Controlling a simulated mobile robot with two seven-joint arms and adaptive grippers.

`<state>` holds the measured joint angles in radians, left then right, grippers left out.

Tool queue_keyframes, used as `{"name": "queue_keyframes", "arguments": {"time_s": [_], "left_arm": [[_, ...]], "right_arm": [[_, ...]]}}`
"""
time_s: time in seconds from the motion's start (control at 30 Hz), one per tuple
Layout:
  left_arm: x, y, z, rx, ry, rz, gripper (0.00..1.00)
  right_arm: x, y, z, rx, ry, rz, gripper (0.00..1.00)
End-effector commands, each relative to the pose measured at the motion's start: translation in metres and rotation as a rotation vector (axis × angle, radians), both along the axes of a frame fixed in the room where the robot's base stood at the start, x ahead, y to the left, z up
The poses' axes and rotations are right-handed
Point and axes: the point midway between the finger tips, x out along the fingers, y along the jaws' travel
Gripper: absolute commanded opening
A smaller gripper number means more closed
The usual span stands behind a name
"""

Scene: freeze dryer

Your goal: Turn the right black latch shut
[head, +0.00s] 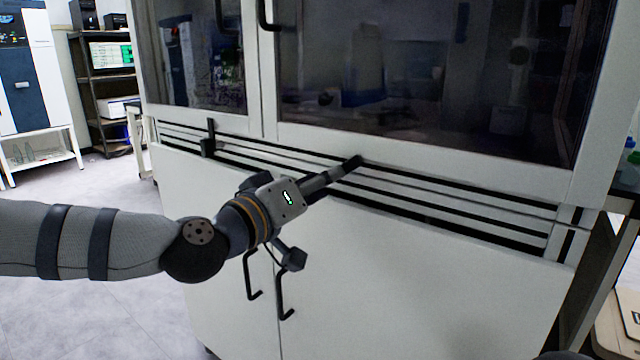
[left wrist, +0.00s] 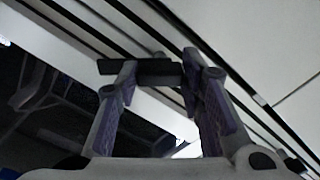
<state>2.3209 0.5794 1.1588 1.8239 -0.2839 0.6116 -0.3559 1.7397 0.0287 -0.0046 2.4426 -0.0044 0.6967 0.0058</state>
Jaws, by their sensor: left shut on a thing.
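The right black latch (head: 356,160) is on the dark-slotted strip below the cabinet's glass doors, at the middle of the head view. My left gripper (head: 343,168) reaches it from the left and is shut on it, hiding much of it. In the left wrist view the latch (left wrist: 142,73) is a short black bar lying across between the two fingers of my left gripper (left wrist: 155,80). The exact angle of the latch is hard to tell in the head view. My right gripper is not in view.
A second black latch (head: 209,138) stands upright on the strip to the left. Glass doors (head: 420,80) are above, white lower doors (head: 420,280) with black hooked handles (head: 284,295) below. A shelf rack (head: 105,85) and open floor are at the left.

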Motion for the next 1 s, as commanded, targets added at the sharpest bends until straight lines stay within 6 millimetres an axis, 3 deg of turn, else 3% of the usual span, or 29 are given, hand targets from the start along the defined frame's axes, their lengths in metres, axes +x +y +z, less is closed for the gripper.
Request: {"name": "queue_keyframes", "arguments": {"time_s": [0.6, 1.0], "left_arm": [[0.000, 0.000, -0.003, -0.462, 0.340, -0.002, 0.07], [-0.001, -0.001, -0.002, -0.667, 0.489, -0.002, 0.07]], "right_arm": [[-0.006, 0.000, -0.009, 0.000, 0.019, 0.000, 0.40], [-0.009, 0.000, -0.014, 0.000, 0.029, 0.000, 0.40]]}}
